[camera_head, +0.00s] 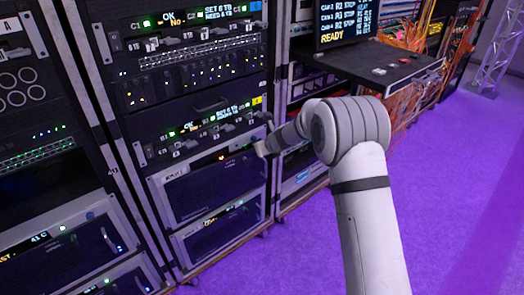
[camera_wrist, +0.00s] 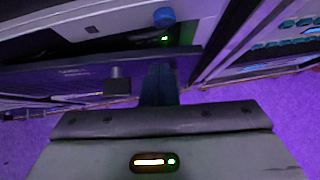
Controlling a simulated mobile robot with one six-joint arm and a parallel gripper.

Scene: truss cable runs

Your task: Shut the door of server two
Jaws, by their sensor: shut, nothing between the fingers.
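The server with a small label that seems to end in 2 has a dark front door (camera_head: 212,188) in the middle rack, below the lit control rows. In the wrist view the door (camera_wrist: 60,76) is a dark panel with a square knob (camera_wrist: 117,84). A dark gap shows between it and the light server body (camera_wrist: 215,12), so it looks ajar. My gripper (camera_head: 261,149) is at the server's upper right corner. In the wrist view its shut, empty fingers (camera_wrist: 159,82) overlap the door's right end; whether they touch it I cannot tell.
A similar unit (camera_head: 218,228) sits below the server. A blue knob (camera_wrist: 164,17) and green light show on the server body. To the right, a shelf (camera_head: 385,70) with a monitor (camera_head: 345,20) juts out above my arm. Purple floor (camera_head: 270,265) is clear in front.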

